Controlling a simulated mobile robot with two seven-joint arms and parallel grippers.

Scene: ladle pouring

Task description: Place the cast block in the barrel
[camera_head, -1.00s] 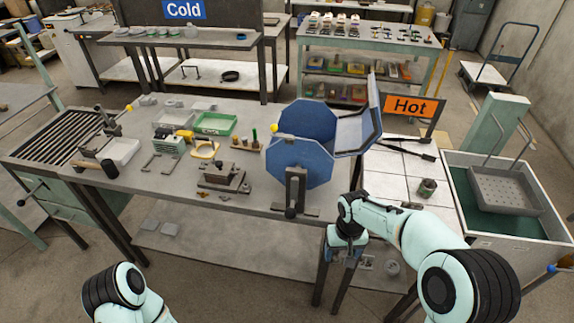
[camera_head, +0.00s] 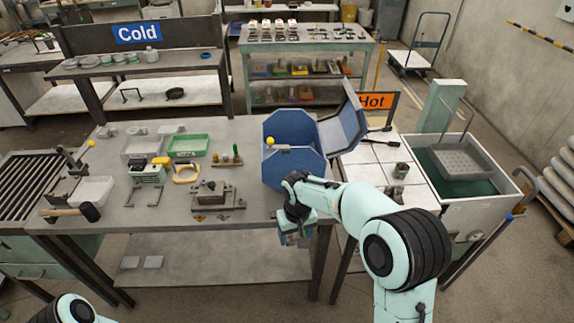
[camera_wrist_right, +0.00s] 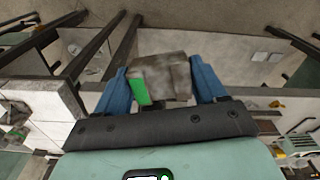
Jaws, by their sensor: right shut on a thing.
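The cast block (camera_wrist_right: 165,76) is a rough grey block with a green patch on its left side in the right wrist view. My right gripper (camera_wrist_right: 163,84) is shut on it, with a blue finger on each side. In the head view my right gripper (camera_head: 295,238) hangs just in front of the table's front edge, below the barrel; the block cannot be made out there. The barrel (camera_head: 292,129) is a blue octagonal drum standing at the table's right end. Its lid (camera_head: 346,122) is swung open to the right. My arm hides the barrel's lower front. My left gripper is out of view.
The grey table (camera_head: 130,222) holds green and white trays, a yellow ring, a clamp and a mallet left of the barrel. A Hot sign (camera_head: 374,101) and a white-tiled stand are to the right, then a water tank (camera_head: 500,190) with a basket.

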